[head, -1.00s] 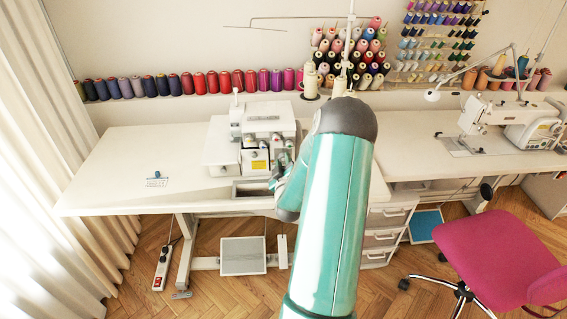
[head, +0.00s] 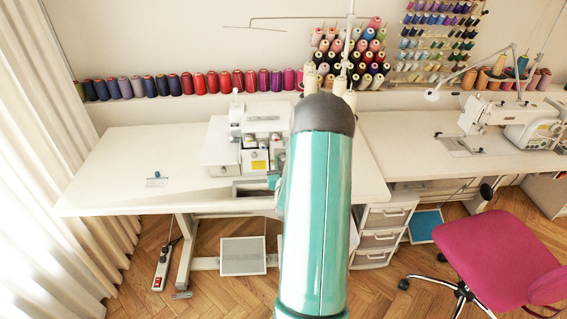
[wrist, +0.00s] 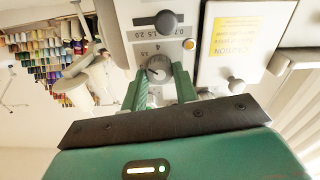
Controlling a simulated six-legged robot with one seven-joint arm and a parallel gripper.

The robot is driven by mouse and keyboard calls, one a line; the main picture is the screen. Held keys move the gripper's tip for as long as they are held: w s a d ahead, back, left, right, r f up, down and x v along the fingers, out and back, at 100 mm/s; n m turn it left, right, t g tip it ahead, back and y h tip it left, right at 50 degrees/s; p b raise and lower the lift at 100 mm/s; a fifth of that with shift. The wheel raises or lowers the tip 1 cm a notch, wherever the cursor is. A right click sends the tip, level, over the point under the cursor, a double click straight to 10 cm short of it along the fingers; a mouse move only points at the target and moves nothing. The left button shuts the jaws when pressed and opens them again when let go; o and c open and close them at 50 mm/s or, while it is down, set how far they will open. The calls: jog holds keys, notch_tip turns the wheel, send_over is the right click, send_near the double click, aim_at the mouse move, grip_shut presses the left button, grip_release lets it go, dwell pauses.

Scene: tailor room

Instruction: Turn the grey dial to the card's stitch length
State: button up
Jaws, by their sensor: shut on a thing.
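The grey dial (wrist: 157,68) is on the front of the white overlock machine (head: 258,122). In the wrist view its round face with a dark mark shows between the green fingers of my gripper (wrist: 159,82), which are shut on its sides. In the head view my arm hides the dial and most of the gripper. A small card (head: 156,183) with a blue top piece lies on the table at left; its writing is too small to read.
A dark round knob (wrist: 166,21) sits above the dial and a grey knob (wrist: 236,84) to its right. A yellow caution label (wrist: 234,37) is on the machine. A second sewing machine (head: 512,120) and a pink chair (head: 495,235) are at right. The left white tabletop (head: 120,160) is mostly clear.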

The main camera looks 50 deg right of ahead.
jog(key=m, duration=0.5)
jog(key=shift+s+m, duration=0.1)
jog(key=shift+m, duration=0.2)
jog(key=m, duration=0.4)
jog(key=shift+f+m, duration=0.1)
jog(key=shift+m, duration=0.3)
jog(key=o, duration=1)
jog(key=shift+a, duration=0.1)
jog(key=v, duration=1.3)
jog(key=shift+s+a, duration=0.25)
jog(key=shift+s, duration=0.05)
jog(key=shift+w, duration=0.1)
